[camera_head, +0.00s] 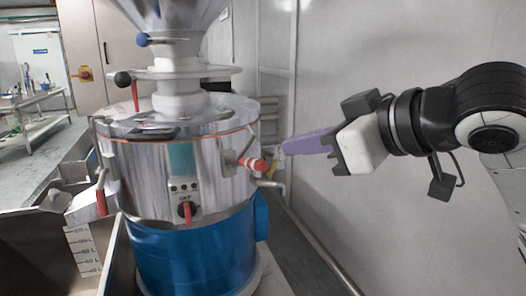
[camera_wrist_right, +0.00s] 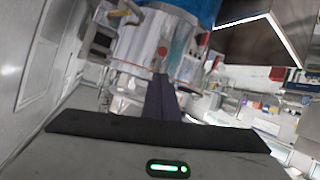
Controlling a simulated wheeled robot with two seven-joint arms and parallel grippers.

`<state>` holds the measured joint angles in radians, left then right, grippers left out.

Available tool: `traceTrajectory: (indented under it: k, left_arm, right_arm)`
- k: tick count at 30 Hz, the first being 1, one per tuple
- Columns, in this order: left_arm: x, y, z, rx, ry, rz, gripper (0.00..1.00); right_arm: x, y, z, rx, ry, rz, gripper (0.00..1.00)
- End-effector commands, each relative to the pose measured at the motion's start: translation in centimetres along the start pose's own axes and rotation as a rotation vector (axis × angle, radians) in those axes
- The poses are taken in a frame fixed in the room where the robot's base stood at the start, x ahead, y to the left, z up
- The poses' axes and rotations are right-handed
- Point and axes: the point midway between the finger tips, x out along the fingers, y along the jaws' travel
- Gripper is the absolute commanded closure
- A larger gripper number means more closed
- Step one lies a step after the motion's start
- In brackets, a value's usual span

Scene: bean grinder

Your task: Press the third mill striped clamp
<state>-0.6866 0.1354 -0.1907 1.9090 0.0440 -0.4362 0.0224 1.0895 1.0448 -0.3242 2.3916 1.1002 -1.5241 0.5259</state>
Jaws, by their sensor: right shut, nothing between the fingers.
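The mill (camera_head: 180,160) is a shiny metal drum on a blue base, with a hopper above it. A clamp with a red handle (camera_head: 254,164) sits on its right side, with a yellow part near its outer end. Another red-handled clamp (camera_head: 101,192) hangs on the left side. I cannot make out the stripes clearly. My right gripper (camera_head: 284,147) is shut and empty, its purple fingers pointing left, close to the right clamp; contact cannot be told. In the right wrist view, the shut fingers (camera_wrist_right: 162,80) point at the mill (camera_wrist_right: 150,40), and a yellow-ended part (camera_wrist_right: 122,13) shows at upper left. My left gripper is out of view.
A control panel with a red knob (camera_head: 187,209) is on the mill's front. A metal bin with litre marks (camera_head: 85,245) stands at the left front. A grey wall (camera_head: 390,210) runs behind my right arm. A side table (camera_head: 35,110) stands far left.

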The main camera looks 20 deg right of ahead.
Motion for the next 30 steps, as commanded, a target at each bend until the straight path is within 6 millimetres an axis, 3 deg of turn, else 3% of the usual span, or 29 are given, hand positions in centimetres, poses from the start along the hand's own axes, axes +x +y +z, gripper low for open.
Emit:
traceTrajectory:
  k: [11, 24, 30]
  left_arm:
    - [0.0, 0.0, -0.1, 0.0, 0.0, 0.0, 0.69]
    - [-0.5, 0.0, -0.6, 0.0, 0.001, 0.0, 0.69]
    - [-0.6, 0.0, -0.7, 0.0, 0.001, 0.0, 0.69]
  right_arm:
    - [0.7, -0.1, 0.1, 0.001, -0.003, -0.003, 1.0]
    - [7.9, -0.1, 0.0, 0.0, -0.002, -0.003, 1.0]
    - [9.8, 0.0, 0.0, 0.001, -0.001, -0.001, 1.0]
